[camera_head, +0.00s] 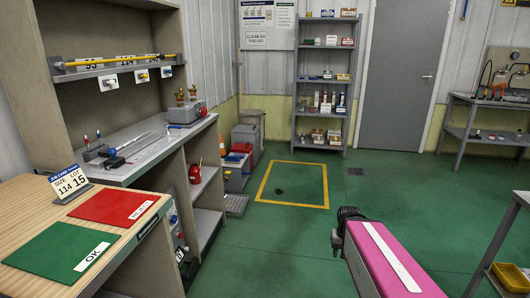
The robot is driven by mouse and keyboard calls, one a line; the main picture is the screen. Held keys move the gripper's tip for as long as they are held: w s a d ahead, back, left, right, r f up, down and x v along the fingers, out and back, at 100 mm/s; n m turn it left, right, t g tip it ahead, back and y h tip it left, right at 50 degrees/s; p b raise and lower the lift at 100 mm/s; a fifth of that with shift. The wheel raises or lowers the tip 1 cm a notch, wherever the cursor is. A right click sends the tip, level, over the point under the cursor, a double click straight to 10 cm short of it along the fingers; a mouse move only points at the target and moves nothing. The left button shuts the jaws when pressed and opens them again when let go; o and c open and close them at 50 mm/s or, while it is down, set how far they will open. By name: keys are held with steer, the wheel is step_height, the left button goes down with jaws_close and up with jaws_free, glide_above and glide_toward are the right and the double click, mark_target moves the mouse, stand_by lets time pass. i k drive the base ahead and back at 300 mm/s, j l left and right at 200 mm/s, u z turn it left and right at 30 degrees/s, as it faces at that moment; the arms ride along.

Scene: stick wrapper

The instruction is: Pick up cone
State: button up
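An orange cone (222,145) with a pale band shows small in the background, just past the right end of the grey workbench. Its lower part is hidden by the bench end and the bins there, so I cannot tell what it stands on. My pink arm link with a dark joint shows at the lower right, well apart from the cone. The fingers of my gripper are not in view.
The grey workbench (150,150) and a wooden table (30,205) line the left side. Grey bins (245,135) stand close to the cone. The green floor (270,240) is clear in the middle, around a yellow-outlined square. A shelf rack (297,90) stands at the back.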

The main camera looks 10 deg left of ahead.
mark_target(224, 154)
steer(key=i+j+z, duration=0.1)
steer(key=i, duration=3.2)
steer(key=i+l+u, duration=0.1)
steer(key=i, duration=0.75)
steer(key=i+l+u, duration=0.15)
steer(key=i, duration=0.7)
steer(key=i+u, duration=0.3)
steer(key=u, duration=0.15)
steer(key=i+l+u, duration=0.1)
steer(key=i+u, duration=0.3)
steer(key=i+l+u, duration=0.15)
steer(key=u, duration=0.3)
steer(key=i+l+u, duration=0.3)
steer(key=u, duration=0.15)
steer(key=i+l+u, duration=0.45)
steer(key=l+u, duration=0.25)
steer(key=i+l+u, duration=0.2)
steer(key=l+u, duration=0.15)
